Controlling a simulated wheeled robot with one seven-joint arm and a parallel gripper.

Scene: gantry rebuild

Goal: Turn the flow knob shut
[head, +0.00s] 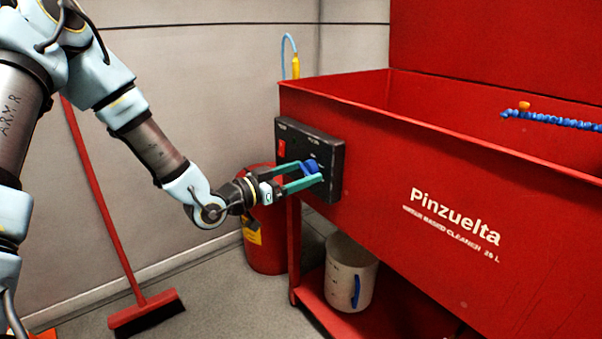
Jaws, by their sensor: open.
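A blue knob (310,167) sits on a black control panel (331,159) on the left end of the red washer's front. A red switch (281,149) is on the same panel, to the left of the knob. My gripper (318,178) is open, with its green fingers reaching to the panel, one above the other in the picture. The knob shows at the fingertips, partly covered by them. I cannot tell whether the fingers touch it. The knob's angle is too small to read.
The red washer basin (450,200) fills the right side. A white bucket (349,275) stands on the shelf below. A red bin (265,245) is behind my gripper, and a red broom (145,312) leans at the left.

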